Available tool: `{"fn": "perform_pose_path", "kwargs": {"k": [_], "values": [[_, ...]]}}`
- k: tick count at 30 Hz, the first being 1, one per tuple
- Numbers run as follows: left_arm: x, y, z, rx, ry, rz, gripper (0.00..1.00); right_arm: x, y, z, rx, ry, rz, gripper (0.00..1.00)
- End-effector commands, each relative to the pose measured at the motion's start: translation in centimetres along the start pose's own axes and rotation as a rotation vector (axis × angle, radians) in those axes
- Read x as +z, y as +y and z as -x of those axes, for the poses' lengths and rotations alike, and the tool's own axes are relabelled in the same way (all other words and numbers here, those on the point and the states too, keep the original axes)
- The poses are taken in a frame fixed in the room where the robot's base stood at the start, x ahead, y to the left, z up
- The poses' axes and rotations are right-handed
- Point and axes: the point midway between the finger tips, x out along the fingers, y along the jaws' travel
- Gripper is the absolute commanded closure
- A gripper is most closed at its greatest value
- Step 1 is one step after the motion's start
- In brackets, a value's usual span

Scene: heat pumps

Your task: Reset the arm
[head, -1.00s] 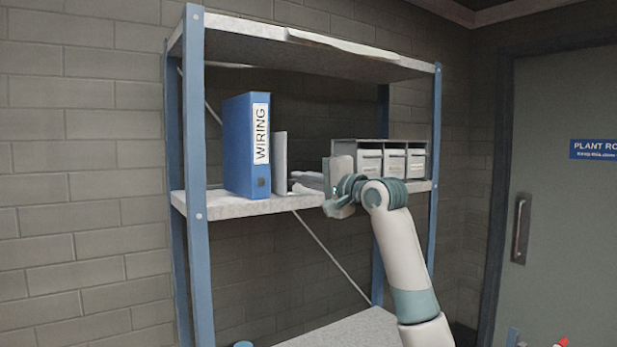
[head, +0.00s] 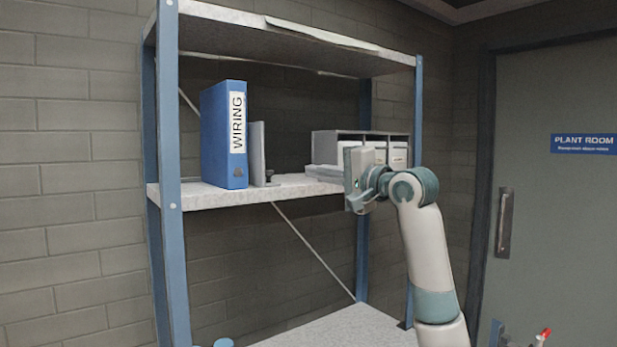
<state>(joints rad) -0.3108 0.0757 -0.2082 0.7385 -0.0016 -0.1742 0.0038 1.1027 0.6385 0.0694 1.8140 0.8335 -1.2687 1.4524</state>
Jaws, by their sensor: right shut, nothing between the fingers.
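My right arm comes up from the lower right in the head view, white with teal joints. Its gripper (head: 352,181) is in front of the middle shelf's front edge, before the left part of the grey drawer unit. The gripper is shut and empty. Its fingers are seen from behind and partly hidden by its own body. My left gripper is not in view.
The metal shelf rack (head: 169,215) has blue posts and grey boards. A blue WIRING binder (head: 222,135), a grey bookend (head: 258,150) and the drawer unit (head: 335,146) stand on the middle shelf (head: 225,197). A door (head: 560,220) is at right.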

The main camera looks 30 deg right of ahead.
Motion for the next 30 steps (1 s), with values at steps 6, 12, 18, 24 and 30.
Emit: {"fn": "perform_pose_path", "kwargs": {"k": [6,12,18,24,30], "values": [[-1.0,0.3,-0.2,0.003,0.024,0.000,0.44,0.0,0.0,0.7,0.000,0.001,0.001,1.00],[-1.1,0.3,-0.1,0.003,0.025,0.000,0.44,0.0,0.0,0.7,0.000,0.001,0.000,1.00],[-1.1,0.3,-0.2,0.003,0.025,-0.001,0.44,0.0,0.0,0.7,0.000,0.001,0.000,1.00],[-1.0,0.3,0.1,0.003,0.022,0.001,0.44,-0.1,-0.2,0.7,0.000,0.001,0.000,1.00],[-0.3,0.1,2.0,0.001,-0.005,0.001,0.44,-0.4,-2.3,0.6,0.000,0.001,0.000,1.00]]}}
